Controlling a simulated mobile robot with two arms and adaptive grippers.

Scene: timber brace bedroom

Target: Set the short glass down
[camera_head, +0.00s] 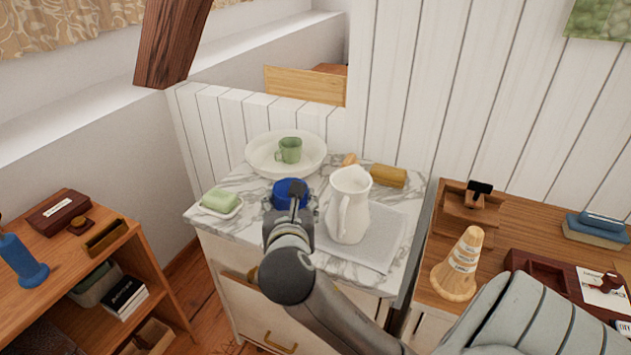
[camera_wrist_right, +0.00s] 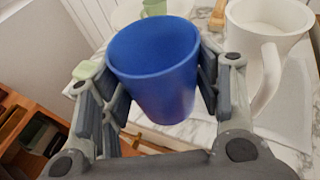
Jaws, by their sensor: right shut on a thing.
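The short glass is a plain blue cup (camera_head: 287,185), upright or nearly so, over the front left part of the marble top (camera_head: 245,229) in the head view. My right gripper (camera_head: 292,208) is shut on it, and my wrist hides its lower part there. In the right wrist view the blue glass (camera_wrist_right: 155,75) sits between the two fingers of my right gripper (camera_wrist_right: 160,88), its open rim facing up. I cannot tell whether its base touches the marble. My left gripper is in neither view.
A white pitcher (camera_head: 348,205) stands on a grey cloth (camera_head: 385,238) close right of the glass. A white basin (camera_head: 262,165) with a green mug (camera_head: 290,150) is behind. Green soap on a dish (camera_head: 220,201) lies left. Bare marble shows in front of the soap.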

